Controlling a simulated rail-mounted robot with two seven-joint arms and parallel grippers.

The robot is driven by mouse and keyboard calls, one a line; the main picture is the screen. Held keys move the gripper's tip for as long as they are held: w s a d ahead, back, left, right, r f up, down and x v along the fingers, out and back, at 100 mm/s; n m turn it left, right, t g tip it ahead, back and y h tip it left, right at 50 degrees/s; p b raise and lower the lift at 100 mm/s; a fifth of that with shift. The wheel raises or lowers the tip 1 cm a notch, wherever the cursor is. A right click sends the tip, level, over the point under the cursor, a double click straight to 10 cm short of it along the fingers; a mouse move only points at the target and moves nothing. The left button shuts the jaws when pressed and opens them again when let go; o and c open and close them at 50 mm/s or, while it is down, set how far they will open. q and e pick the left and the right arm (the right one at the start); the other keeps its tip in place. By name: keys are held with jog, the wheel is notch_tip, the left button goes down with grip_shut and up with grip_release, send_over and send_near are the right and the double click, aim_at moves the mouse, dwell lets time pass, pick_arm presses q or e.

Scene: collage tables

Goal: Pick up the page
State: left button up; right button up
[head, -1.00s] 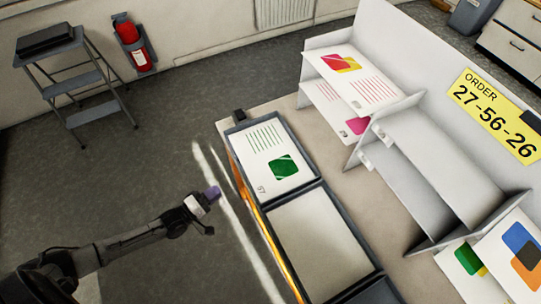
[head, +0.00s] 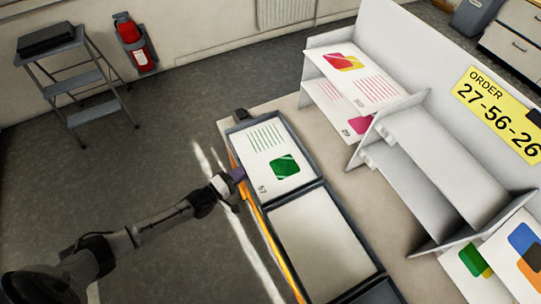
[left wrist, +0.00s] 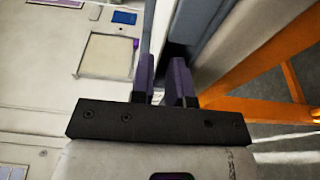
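A white page (head: 276,157) with green lines, a green shape and a small printed number, seemingly 57, lies flat in the far compartment of the dark grey tray (head: 322,184). My left gripper (head: 239,174) is at the tray's left side, beside the page's near-left corner. In the left wrist view its two purple fingers (left wrist: 163,80) stand a little apart, with a dark gap between them and nothing clearly held. Whether a finger touches the tray rim or the page cannot be told. My right gripper is out of view.
The near tray compartment (head: 316,245) holds a plain pale surface. A white shelf rack (head: 430,175) to the right holds pages with pink and yellow shapes (head: 352,72). More pages (head: 515,265) lean at lower right. A yellow order sign (head: 500,115) reads 27-56-26. Open floor lies left.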

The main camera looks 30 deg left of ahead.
aim_at(248, 169)
pick_arm(q)
jog(key=shift+x, duration=1.8)
grip_shut()
jog(key=shift+r, duration=0.1)
